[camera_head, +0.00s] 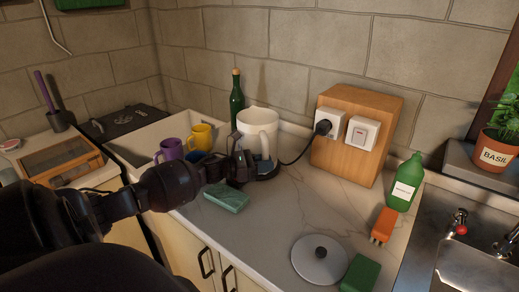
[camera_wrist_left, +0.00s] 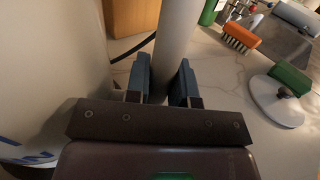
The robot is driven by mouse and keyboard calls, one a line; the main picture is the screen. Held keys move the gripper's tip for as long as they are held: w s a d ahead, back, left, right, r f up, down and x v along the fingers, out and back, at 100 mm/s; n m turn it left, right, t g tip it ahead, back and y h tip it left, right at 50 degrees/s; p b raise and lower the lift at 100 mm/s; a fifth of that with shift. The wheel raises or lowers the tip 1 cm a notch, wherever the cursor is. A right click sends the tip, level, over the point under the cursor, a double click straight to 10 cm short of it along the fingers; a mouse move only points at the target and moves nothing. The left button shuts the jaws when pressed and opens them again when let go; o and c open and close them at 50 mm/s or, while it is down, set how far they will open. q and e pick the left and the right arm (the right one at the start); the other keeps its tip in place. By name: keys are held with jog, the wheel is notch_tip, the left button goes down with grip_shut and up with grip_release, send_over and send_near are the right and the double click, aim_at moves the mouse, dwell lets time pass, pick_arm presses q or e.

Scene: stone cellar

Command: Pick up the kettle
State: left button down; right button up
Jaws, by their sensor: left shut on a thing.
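The white kettle (camera_head: 258,118) stands upright at the back of the marble counter, over a dark round base (camera_head: 267,172). My left gripper (camera_head: 252,160) is in front of it and hides part of its lower side. In the left wrist view the pale kettle body (camera_wrist_left: 55,50) fills the left side. Its upright handle (camera_wrist_left: 174,40) runs between the two blue-grey fingers of the gripper (camera_wrist_left: 162,82), which is shut on it. I cannot tell whether the kettle is clear of its base. My right gripper is not in view.
A black cord runs from the base to a socket on a wooden block (camera_head: 352,150). A green bottle (camera_head: 237,102), yellow mug (camera_head: 202,136) and purple mug (camera_head: 170,149) stand close by. A green sponge (camera_head: 226,197) lies in front; a lid (camera_head: 319,259) lies to the right.

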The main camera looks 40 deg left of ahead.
pick_arm(q)
notch_tip(320, 180, up, 20)
jog(key=shift+r+p, duration=0.15)
jog(key=shift+p, duration=0.2)
dwell(0.4)
dwell(0.3)
dwell(0.3)
